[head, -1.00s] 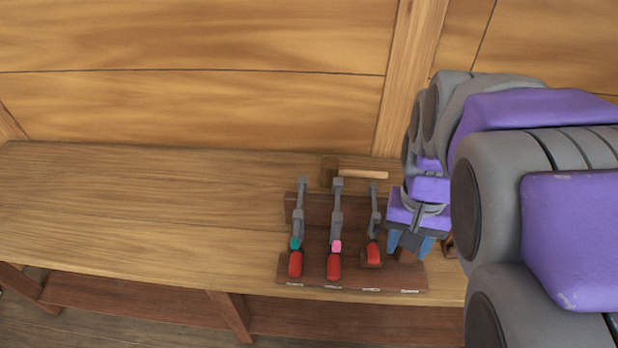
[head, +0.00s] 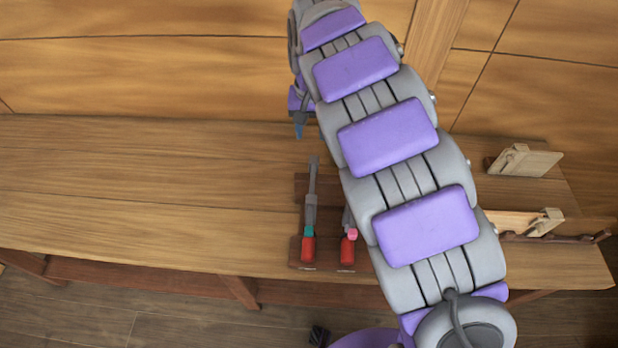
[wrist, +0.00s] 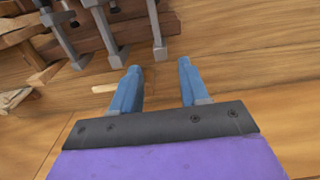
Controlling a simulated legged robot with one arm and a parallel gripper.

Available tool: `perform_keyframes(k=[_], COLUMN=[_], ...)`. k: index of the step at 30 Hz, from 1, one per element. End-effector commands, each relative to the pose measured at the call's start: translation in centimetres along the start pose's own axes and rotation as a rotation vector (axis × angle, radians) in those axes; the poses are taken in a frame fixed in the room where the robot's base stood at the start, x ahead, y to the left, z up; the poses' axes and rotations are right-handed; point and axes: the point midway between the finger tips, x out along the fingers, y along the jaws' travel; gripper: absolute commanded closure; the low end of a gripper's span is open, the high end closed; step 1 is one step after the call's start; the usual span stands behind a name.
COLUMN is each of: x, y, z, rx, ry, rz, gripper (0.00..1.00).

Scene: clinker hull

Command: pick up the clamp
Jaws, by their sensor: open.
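Clamps with grey bars and red handles stand in a dark wooden rack on the bench. In the head view, one clamp with a teal part (head: 310,215) shows almost whole, and one with a pink part (head: 348,240) is partly covered by my arm. The wrist view shows three grey clamp bars, left (wrist: 64,42), middle (wrist: 104,35) and right (wrist: 156,30), at its top edge; their handles are out of frame. My gripper (wrist: 158,82) is open, with nothing between its blue fingers. In the head view its tip shows beyond the rack, near the back wall, apart from the clamps.
The rack (head: 300,255) stands near the bench's front edge. A pale wooden handle (wrist: 103,88) lies beside the left finger in the wrist view. Wooden tools (head: 523,160) lie on the right of the bench. The bench (head: 150,190) is clear on the left.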

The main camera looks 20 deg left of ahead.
Motion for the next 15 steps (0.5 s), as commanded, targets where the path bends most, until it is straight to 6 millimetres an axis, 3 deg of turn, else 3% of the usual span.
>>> perform_keyframes(k=[15], x=[10.1], y=[-0.9], z=[-0.2], rx=[0.003], ry=[-0.008], rz=[0.01], gripper=[0.55])
